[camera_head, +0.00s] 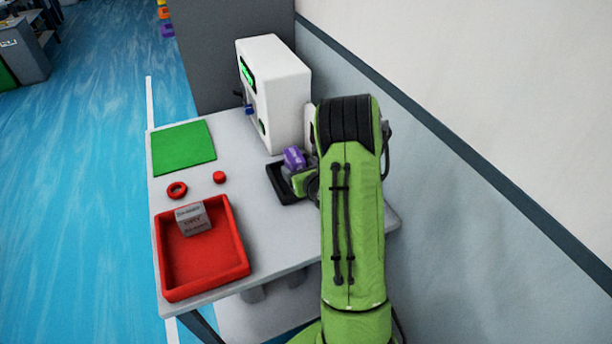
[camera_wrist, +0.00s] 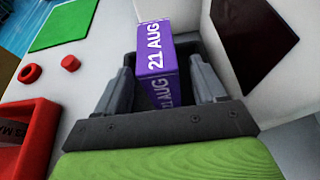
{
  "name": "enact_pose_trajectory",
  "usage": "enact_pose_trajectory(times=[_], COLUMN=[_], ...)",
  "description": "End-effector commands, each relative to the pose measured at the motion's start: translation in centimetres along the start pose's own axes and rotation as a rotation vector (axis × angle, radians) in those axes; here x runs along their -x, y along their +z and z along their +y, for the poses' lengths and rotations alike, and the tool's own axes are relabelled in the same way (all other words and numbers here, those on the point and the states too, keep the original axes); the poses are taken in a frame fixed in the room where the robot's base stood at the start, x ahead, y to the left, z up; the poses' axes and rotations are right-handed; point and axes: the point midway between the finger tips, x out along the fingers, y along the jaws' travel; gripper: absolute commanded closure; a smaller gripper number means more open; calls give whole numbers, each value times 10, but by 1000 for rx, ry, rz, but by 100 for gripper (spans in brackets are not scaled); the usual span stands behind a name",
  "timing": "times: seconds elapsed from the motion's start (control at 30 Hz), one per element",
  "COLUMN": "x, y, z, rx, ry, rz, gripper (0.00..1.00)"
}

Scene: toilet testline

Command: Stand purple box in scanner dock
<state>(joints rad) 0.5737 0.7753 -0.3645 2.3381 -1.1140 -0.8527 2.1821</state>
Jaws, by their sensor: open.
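The purple box (camera_head: 294,158) stands at the black scanner dock (camera_head: 284,188), in front of the white machine. In the wrist view the purple box (camera_wrist: 157,62) shows white "21 AUG" print on two faces and rises between the fingers of my gripper (camera_wrist: 160,88). The dock's dark wall (camera_wrist: 187,52) shows behind and to the right of the box. My gripper is open, with one finger on each side of the box. The box's lower end is hidden, so I cannot tell exactly how it rests in the dock.
The white machine (camera_head: 275,92) stands behind the dock. A red tray (camera_head: 242,262) holding a grey box (camera_head: 193,219) is at the front left. A green mat (camera_head: 183,147), a red ring (camera_head: 177,190) and a red button (camera_head: 219,177) lie on the table's left. A wall closes the right side.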

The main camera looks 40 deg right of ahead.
Motion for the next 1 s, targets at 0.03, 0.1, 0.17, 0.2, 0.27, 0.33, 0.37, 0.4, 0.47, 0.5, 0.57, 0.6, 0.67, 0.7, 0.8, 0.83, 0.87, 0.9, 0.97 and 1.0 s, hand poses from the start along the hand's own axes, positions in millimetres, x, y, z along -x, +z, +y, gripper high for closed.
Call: enact_pose_trajectory(times=[0.03, 0.1, 0.17, 0.2, 0.27, 0.33, 0.37, 0.4, 0.47, 0.5, 0.57, 0.6, 0.67, 0.7, 0.8, 0.83, 0.87, 0.9, 0.97, 1.0], x=[14, 34, 52, 56, 57, 61, 64, 66, 71, 74, 77, 79, 81, 82, 87, 89, 93, 101, 117, 128], y=[-4, -4, -4, -3, -1, -1, -1, -1, -1, -2, -2, -2, -3, -2, 1, 2, 3, 2, -1, -5], z=[-3, -4, -3, -1, 1, 2, 2, 3, 2, 2, 1, 1, 0, 1, 23, 35, 50, 70, 99, 114], rx=[-9, -8, -7, -2, -3, -5, -5, -4, -2, 0, 1, 2, 3, 10, 176, 280, 410, 609, 929, 1138], ry=[-8, -10, -9, 0, 16, 25, 26, 26, 23, 19, 13, 8, 3, 4, 56, 90, 129, 191, 287, 350], rz=[1, -4, -4, -14, -26, -30, -30, -29, -25, -20, -14, -10, -4, -2, 26, 41, 56, 75, 94, 101], gripper=[30, 30, 30, 30, 30, 30, 30, 30, 30, 30, 30, 30, 30, 30, 30, 30, 30, 30, 30, 30])
